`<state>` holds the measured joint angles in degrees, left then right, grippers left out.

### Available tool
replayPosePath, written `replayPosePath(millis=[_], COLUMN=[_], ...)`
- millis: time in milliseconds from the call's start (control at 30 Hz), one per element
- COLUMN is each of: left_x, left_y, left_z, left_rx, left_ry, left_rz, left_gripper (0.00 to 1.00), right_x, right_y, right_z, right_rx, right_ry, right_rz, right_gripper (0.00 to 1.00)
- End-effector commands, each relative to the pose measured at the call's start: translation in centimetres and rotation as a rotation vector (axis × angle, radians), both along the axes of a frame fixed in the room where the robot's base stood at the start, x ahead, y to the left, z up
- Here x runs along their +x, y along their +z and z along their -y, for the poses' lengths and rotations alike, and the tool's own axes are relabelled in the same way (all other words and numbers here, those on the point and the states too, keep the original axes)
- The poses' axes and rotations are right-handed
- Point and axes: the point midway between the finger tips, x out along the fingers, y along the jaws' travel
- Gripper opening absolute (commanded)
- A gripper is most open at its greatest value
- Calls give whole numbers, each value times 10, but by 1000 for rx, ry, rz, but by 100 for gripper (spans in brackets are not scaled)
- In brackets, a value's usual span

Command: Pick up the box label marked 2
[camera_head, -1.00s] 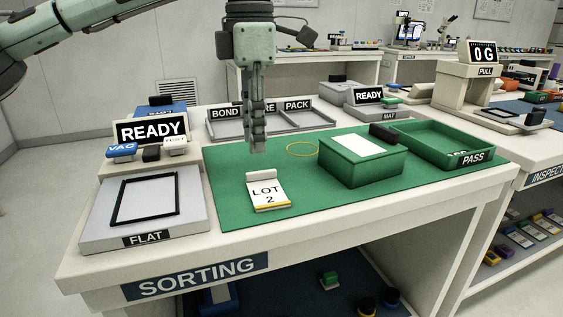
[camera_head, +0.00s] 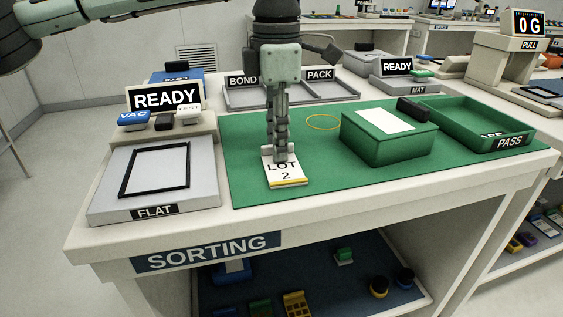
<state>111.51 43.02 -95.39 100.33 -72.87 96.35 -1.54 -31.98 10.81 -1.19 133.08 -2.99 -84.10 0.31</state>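The box label (camera_head: 286,178), a white card reading LOT 2 with a yellow lower edge, lies on the green mat (camera_head: 240,150) near the table's front. My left gripper (camera_head: 280,158) points straight down at the label's top edge, where its raised tab is. Its fingertips are close together and hide most of the tab. I cannot tell whether they are closed on it. The label appears still flat on the mat. My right gripper is not in view.
A green box (camera_head: 385,143) with a white top patch and a green PASS tray (camera_head: 470,128) stand to the right. A yellow ring (camera_head: 323,122) lies behind. The grey FLAT plate (camera_head: 112,200) is at left, the divided grey tray (camera_head: 235,96) at back. Mat beside the label is clear.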

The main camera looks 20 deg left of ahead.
Motion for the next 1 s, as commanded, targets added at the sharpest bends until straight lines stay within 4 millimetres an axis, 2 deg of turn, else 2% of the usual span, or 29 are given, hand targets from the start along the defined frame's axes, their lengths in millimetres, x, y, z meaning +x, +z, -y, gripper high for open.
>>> replayPosePath(millis=[133, 367, 767, 867, 1000], left_x=[0, 0, 0, 1, 1], left_y=[0, 0, 2, 8, 25], left_z=[0, 0, 0, 0, 1], left_rx=[0, 0, 0, -1, -1], left_ry=[0, 0, 0, 0, -1], left_rz=[0, 0, 1, 2, 3], left_gripper=[29, 0, 0, 0, 0], right_x=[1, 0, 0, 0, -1], right_y=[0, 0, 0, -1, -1], right_z=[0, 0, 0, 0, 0], right_rx=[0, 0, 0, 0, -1], right_ry=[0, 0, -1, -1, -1], right_rz=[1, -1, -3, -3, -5], right_gripper=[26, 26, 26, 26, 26])
